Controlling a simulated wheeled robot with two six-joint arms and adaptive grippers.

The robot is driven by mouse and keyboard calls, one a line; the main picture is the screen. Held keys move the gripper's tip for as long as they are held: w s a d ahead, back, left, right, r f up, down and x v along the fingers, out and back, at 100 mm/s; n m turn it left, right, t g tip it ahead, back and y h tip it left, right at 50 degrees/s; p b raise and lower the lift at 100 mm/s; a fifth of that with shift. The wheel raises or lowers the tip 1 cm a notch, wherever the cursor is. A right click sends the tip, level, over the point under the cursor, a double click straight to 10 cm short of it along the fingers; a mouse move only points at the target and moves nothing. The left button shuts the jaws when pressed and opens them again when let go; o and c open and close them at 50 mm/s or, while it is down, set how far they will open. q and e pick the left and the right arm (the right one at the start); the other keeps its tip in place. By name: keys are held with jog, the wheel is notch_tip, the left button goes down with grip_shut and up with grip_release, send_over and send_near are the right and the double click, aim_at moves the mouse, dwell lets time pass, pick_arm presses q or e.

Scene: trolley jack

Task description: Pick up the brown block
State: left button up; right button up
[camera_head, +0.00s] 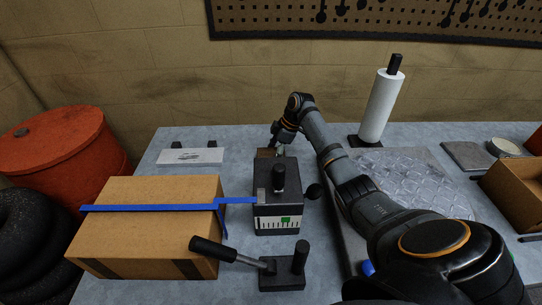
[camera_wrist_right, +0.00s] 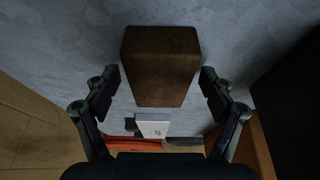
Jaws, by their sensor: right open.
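The brown block (camera_wrist_right: 160,65) stands on the grey table in the right wrist view, between the two fingers of my right gripper (camera_wrist_right: 160,78). The gripper is open, with a finger on either side of the block and a gap showing at each side. In the head view only a small part of the brown block (camera_head: 264,153) shows behind the dark box. My right gripper (camera_head: 277,143) is small and partly hidden there, just above and beside the block. My left gripper is not in view.
A dark box (camera_head: 277,215) with a knob and scale stands in front of the block. A cardboard box (camera_head: 150,240) with a blue strap lies left. A black lever device (camera_head: 283,280) is in front.

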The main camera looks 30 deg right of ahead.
aim_at(273, 152)
jog(key=c, duration=1.3)
jog(key=shift+b, duration=0.45)
notch_tip(273, 152, up, 10)
jog(key=shift+r, duration=0.25)
